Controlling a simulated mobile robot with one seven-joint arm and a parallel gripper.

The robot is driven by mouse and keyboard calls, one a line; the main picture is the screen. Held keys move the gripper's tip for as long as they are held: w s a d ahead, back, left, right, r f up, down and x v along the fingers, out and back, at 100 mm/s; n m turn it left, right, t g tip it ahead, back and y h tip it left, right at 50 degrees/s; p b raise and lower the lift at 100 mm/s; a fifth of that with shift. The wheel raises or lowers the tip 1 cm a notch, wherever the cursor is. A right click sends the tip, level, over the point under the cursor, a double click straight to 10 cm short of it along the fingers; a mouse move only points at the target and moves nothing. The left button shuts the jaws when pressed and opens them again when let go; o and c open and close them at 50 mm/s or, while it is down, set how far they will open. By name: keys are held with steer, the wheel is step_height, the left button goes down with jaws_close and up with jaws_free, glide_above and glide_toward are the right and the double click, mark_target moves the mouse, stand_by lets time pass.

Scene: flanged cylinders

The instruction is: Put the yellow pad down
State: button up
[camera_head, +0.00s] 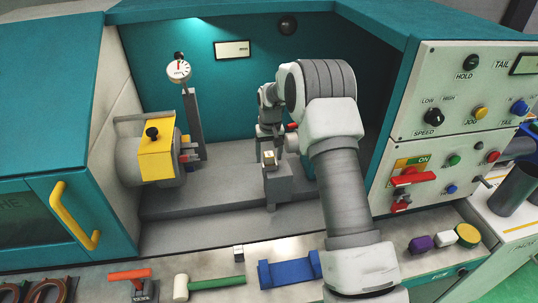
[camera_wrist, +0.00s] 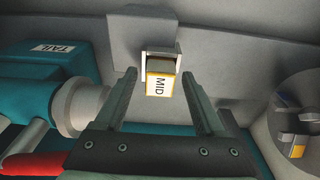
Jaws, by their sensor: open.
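A small yellow-edged pad (camera_wrist: 161,84) with a white face marked MID sits in a pale bracket in the wrist view. In the head view it appears as a small pale yellow piece (camera_head: 269,158) on top of a grey block (camera_head: 271,186). My gripper (camera_wrist: 160,75) is open, with one finger on each side of the pad and visible gaps between. In the head view my gripper (camera_head: 268,132) is above the grey block, partly hidden by my arm.
A teal TAIL unit (camera_wrist: 62,85) with a pale cylinder is close left of my gripper in the wrist view. A yellow block (camera_head: 156,158) sits on the grey drum at left. A dial gauge (camera_head: 178,71) stands behind. The front shelf holds tools and coloured pieces.

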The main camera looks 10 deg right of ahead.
mark_target(270, 157)
steer(key=s+r+b, duration=0.1)
steer(key=s+r, duration=0.3)
steer(key=r, duration=0.6)
steer(key=s+r+b, duration=0.1)
steer(key=s+r, duration=0.3)
steer(key=r, duration=0.6)
steer(key=s+r+t, duration=0.1)
steer(key=s+r, duration=0.3)
steer(key=s, duration=0.6)
steer(key=s+r+t, duration=0.2)
steer(key=s+r, duration=0.2)
steer(key=s, duration=0.6)
steer(key=s+f+t, duration=0.1)
steer(key=s+f, duration=0.2)
steer(key=s, duration=0.9)
steer(key=shift+f, duration=0.3)
steer(key=shift+s, duration=0.15)
